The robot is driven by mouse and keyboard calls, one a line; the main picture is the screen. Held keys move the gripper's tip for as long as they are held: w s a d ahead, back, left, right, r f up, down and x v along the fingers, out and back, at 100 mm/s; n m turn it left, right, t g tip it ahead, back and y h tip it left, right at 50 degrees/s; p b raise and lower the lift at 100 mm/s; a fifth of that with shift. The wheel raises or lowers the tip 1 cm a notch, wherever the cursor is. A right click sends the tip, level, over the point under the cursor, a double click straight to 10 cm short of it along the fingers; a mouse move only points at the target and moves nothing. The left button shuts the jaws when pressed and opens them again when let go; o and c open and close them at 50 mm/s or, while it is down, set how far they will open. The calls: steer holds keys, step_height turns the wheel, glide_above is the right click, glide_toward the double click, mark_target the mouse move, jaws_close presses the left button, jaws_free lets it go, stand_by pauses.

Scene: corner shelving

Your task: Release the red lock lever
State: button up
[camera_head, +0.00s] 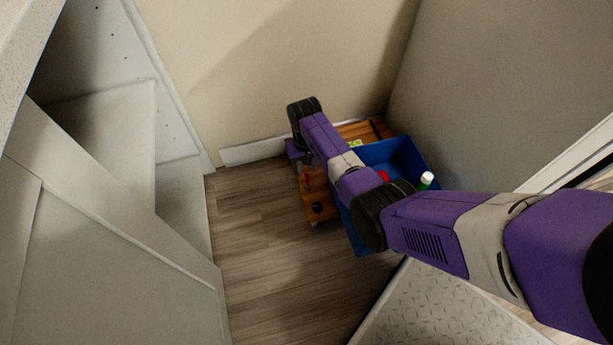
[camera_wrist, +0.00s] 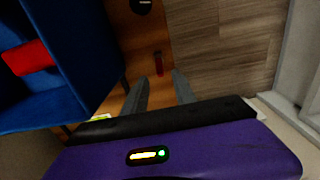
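The red lock lever (camera_wrist: 158,63) is a small dark-red piece at the edge of an orange-brown wooden platform (camera_wrist: 130,52) in the wrist view. My gripper (camera_wrist: 160,82) points toward it with its two grey fingers apart. The lever shows just beyond the fingertips and between their lines, with nothing held. In the head view, my gripper (camera_head: 296,152) is low over the wooden platform (camera_head: 316,198), close to the wall.
A blue bin (camera_head: 352,236) stands on the platform, holding a red item (camera_head: 383,176) and a green bottle with a white cap (camera_head: 426,181). A round black part (camera_wrist: 142,5) sits on the platform. Wood floor (camera_head: 260,250) is clear on the left, before white shelving (camera_head: 110,245).

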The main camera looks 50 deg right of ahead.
mark_target(306, 174)
step_height(306, 174, down, 5)
steer(key=shift+r+b, duration=0.1)
steer(key=shift+b, duration=1.1)
jaws_close()
